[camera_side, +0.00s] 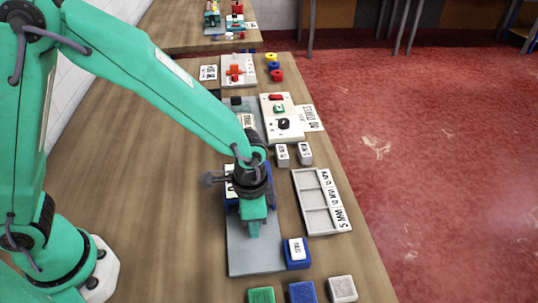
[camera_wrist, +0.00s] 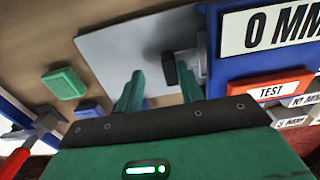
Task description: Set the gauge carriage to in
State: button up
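A blue unit (camera_side: 233,206) with a white label stands at the back of a grey plate (camera_side: 258,255), mostly hidden behind my gripper (camera_side: 254,229) in the side view. In the wrist view the blue unit (camera_wrist: 222,72) carries a "0 MM" sign, and the grey plate (camera_wrist: 125,45) lies beside it. A black knob (camera_wrist: 169,68) on a pale stem juts from the unit over the plate; I take it to be the gauge carriage's. My gripper (camera_wrist: 158,90) shows two green fingers apart, with the knob near the right finger. I cannot tell whether they touch.
A blue block with a white tag (camera_side: 296,252) sits by the plate's front right corner. A grey compartment tray (camera_side: 304,183) lies to the right. A red "TEST" block (camera_wrist: 270,88) is beside the unit. Green (camera_side: 261,296), blue (camera_side: 302,292) and grey (camera_side: 342,288) blocks stand in front.

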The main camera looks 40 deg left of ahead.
jog(key=shift+s+d, duration=0.45)
jog(key=shift+s, duration=0.05)
jog(key=a+r+n+t, duration=0.1)
jog(key=a+r, duration=0.3)
jog(key=r, duration=0.3)
jog(key=a+r+n, duration=0.1)
jog(key=a+r, duration=0.2)
jog(key=r, duration=0.4)
jog(key=s+a+r+n+t, duration=0.2)
jog(key=s+a+r+n, duration=0.1)
jog(key=a, duration=0.4)
jog(key=s+a+r+n+t, duration=0.2)
jog(key=s+a+r+n, duration=0.1)
jog(key=a, duration=0.4)
jog(key=shift+s+a+r, duration=0.15)
jog(key=shift+s+r, duration=0.65)
